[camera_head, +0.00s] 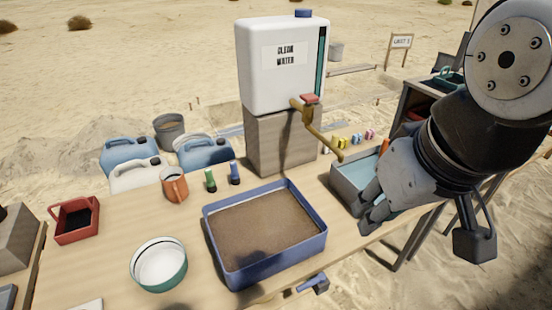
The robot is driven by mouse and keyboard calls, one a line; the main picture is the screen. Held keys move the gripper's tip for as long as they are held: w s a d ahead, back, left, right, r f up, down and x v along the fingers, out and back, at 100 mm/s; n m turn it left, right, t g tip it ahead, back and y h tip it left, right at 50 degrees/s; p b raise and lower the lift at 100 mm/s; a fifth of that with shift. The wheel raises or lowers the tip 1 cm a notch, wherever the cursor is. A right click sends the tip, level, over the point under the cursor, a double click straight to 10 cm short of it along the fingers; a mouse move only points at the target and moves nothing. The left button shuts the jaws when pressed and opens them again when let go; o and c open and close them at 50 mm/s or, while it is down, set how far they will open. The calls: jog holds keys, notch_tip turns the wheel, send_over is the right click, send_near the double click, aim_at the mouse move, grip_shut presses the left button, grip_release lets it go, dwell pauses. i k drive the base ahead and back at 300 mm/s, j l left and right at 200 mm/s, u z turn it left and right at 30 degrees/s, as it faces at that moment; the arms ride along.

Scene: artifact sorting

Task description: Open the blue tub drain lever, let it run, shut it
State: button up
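The blue tub (265,265) stands on the wooden table and holds flat brown contents. Its blue drain lever (314,283) sticks out low at the tub's front right, past the table edge. Whether the drain is open cannot be told, and no flow shows beneath it. My gripper (368,212) is above and to the right of the lever, apart from it. It hangs in front of a grey basin (346,186) and hides part of it. The finger gap is not clear, and I see nothing held.
A white water tank (262,85) with a brass tap (315,128) stands on a block behind the tub. Sand lies beyond the table's front edge.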

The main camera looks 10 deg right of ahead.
aim_at(321, 278)
jog(key=k+j, duration=0.15)
jog(key=k, duration=0.3)
jog(key=k+j+z, duration=0.1)
jog(key=k, duration=0.4)
